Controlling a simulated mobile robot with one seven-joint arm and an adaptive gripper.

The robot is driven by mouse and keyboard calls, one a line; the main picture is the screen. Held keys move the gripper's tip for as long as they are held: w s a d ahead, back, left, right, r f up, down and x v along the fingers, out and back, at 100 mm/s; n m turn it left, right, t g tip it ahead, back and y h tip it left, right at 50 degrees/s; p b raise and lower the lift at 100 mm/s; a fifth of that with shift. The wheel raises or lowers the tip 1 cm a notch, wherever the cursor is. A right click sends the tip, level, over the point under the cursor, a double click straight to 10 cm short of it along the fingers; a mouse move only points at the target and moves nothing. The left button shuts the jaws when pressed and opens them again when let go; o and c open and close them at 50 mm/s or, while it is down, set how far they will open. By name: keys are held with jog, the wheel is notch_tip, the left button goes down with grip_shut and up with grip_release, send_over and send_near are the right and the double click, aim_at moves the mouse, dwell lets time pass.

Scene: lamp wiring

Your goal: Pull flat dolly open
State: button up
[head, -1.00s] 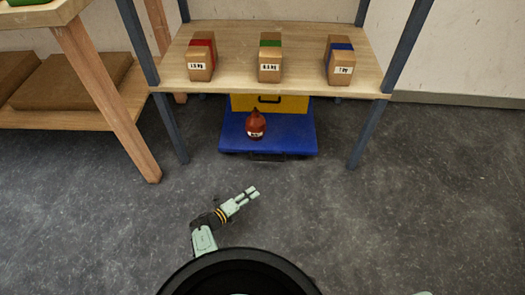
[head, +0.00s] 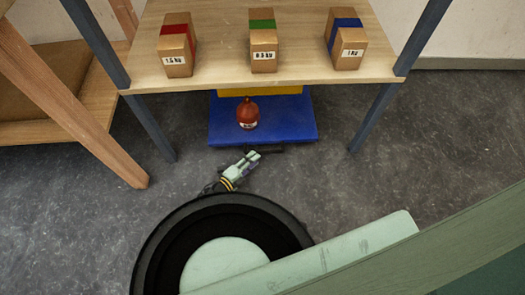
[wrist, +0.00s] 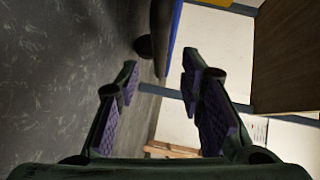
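The flat dolly (head: 285,122) is a blue platform on the floor under the wooden shelf. A dark handle bar (head: 268,150) runs along its front edge. A red-brown bottle-shaped weight (head: 247,113) stands on it, with a yellow box (head: 262,91) behind, partly hidden by the shelf. My gripper (head: 252,155) is low at the dolly's front, by the handle bar; I cannot tell whether they touch. In the wrist view my gripper (wrist: 160,70) has its fingers apart with nothing between them. The dolly's blue edge (wrist: 177,32) and a dark round wheel (wrist: 143,46) lie just beyond the fingertips.
Shelf legs stand left (head: 148,122) and right (head: 374,118) of the dolly. Three labelled boxes with red (head: 177,50), green (head: 263,46) and blue (head: 345,40) bands sit on the shelf (head: 215,78). A wooden table leg (head: 75,115) is at left. Floor in front is clear.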

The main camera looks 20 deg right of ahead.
aim_at(263, 151)
jog(key=b+x, duration=0.2)
jog(key=x, duration=0.5)
jog(key=shift+w, duration=0.1)
jog(key=shift+a, duration=0.1)
jog(key=shift+c, duration=0.6)
grip_shut()
